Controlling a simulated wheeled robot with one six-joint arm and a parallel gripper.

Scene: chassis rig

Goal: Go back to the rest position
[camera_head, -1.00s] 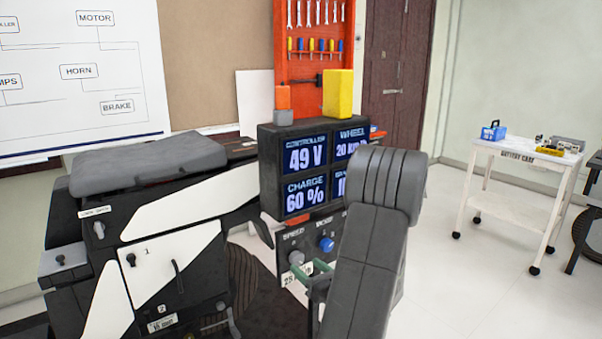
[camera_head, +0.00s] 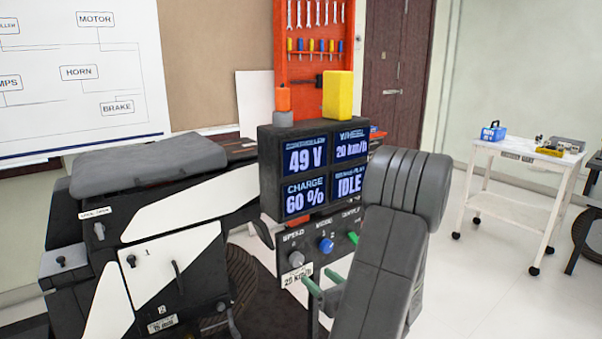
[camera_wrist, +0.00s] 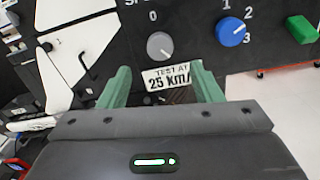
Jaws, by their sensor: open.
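My gripper (camera_head: 316,274) is in front of the control panel (camera_head: 287,257) under the display box. Its two green fingers are apart, with nothing held between them. In the wrist view the gripper (camera_wrist: 160,68) points at the panel, with the grey speed knob (camera_wrist: 160,46) and the "TEST AT 25 km/" label (camera_wrist: 167,77) seen between and beyond the fingers. The speed knob also shows in the head view (camera_head: 296,259), clear of the fingers. My grey arm covers the panel's lower right part in the head view.
A blue knob (camera_head: 326,244) and a green switch (camera_head: 352,238) sit right of the speed knob. The display box (camera_head: 266,170) reads 49 V, 20 km/h, 60 % and IDLE. The black and white scooter chassis (camera_head: 172,250) stands left. A white cart (camera_head: 517,157) stands right, with open floor before it.

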